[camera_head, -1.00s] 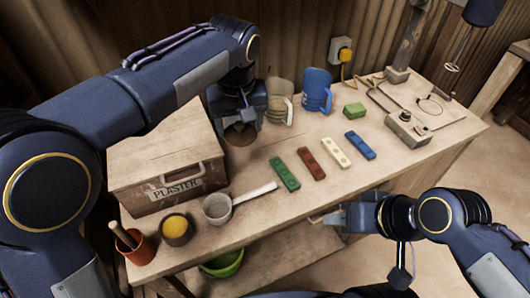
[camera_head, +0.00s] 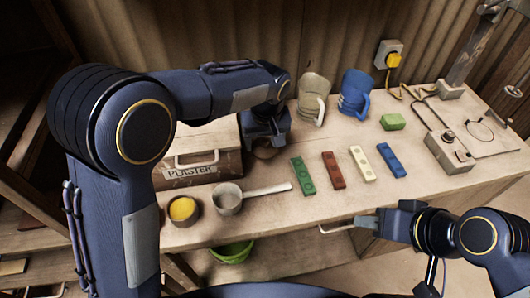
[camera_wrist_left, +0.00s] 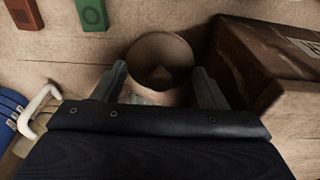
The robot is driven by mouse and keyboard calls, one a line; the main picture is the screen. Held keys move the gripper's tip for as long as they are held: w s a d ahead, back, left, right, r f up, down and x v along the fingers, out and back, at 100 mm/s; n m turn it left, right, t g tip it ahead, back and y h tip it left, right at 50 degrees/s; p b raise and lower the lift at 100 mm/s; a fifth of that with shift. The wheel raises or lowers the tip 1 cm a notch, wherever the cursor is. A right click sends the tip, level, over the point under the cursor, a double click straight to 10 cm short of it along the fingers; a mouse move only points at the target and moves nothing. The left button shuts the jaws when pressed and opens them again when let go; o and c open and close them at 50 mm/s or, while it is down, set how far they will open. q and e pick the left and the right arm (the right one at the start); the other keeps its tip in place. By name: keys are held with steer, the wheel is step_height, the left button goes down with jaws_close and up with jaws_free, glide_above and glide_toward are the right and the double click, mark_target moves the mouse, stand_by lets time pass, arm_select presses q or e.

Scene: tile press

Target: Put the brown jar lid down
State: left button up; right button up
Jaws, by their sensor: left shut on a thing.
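The brown jar lid (camera_wrist_left: 160,55) is a round, hollow brown piece between the two fingers of my left gripper (camera_wrist_left: 162,82) in the left wrist view. The fingers are shut on its sides. In the head view the lid (camera_head: 265,151) shows partly below my left gripper (camera_head: 265,140), low over the bench just right of the plaster box. I cannot tell whether it touches the bench top. My right gripper (camera_head: 366,222) is at the bench's front edge, beside a drawer handle (camera_head: 338,229); its finger opening is not clear.
The plaster box (camera_head: 190,172) stands close left of the lid. A beige mug (camera_head: 312,100) and blue mug (camera_head: 354,93) stand behind right. Green (camera_head: 302,176), red, cream and blue bars lie to the right. A ladle (camera_head: 228,198) and yellow-filled pot (camera_head: 183,209) stand in front.

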mark_target(265, 148)
arm_select(q)
steer(key=shift+f, duration=2.6)
steer(key=shift+f, duration=0.1)
steer(key=shift+f, duration=0.15)
steer(key=o, duration=0.7)
steer(key=r, duration=0.4)
steer(key=s+r, duration=0.1)
steer(key=r, duration=0.7)
steer(key=shift+s+d+r, duration=0.15)
steer(key=shift+s+r, duration=0.05)
steer(key=shift+s, duration=0.2)
steer(key=shift+s+f, duration=0.1)
